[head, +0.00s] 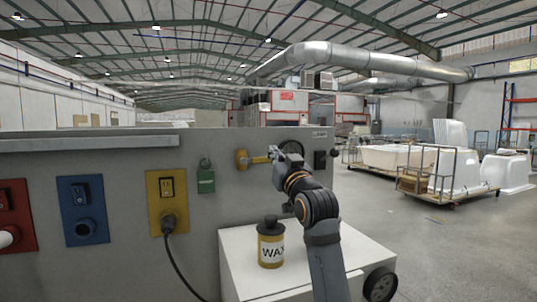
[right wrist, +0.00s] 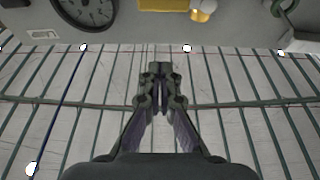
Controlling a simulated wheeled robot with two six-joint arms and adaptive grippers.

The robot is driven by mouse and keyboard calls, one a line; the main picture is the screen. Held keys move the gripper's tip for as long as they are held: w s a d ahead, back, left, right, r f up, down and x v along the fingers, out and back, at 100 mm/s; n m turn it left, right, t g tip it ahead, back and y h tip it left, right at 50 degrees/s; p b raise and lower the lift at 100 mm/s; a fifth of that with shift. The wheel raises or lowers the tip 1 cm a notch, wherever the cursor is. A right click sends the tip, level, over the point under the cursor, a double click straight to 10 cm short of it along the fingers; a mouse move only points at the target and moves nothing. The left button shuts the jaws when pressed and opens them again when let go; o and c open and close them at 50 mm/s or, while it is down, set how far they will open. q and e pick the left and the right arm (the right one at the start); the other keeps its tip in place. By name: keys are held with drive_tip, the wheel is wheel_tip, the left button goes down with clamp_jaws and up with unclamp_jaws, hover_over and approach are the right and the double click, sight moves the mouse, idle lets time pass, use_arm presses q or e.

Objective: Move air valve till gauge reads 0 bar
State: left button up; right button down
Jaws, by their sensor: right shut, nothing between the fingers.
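The yellow air valve (head: 241,160) is on the grey panel, with its handle (head: 261,160) lying level and pointing right. In the right wrist view, yellow valve parts (right wrist: 163,5) are cut off by the top edge. The round dark gauge (head: 297,146) is right of the valve, partly behind my right gripper. The gauge (right wrist: 86,10) is also cut off in the wrist view, and I cannot read its value. My right gripper (head: 277,151) is shut and empty, close to the handle's right end; I cannot tell whether they touch. My left gripper is not in view.
Left of the valve are a green padlock-like fitting (head: 206,177), a yellow socket plate (head: 167,190) with a plugged-in cable, a blue plate (head: 83,211) and a red plate (head: 14,215).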

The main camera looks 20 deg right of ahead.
wheel_tip(320, 180, up, 3)
drive_tip(key=p, duration=0.3)
hover_over(256, 160)
drive_tip(key=s+d, duration=0.2)
drive_tip(key=f, duration=0.2)
drive_tip(key=f+p, duration=0.1)
drive_tip(key=f, duration=0.1)
drive_tip(key=shift+d+f, duration=0.2)
drive_tip(key=shift+f, duration=0.1)
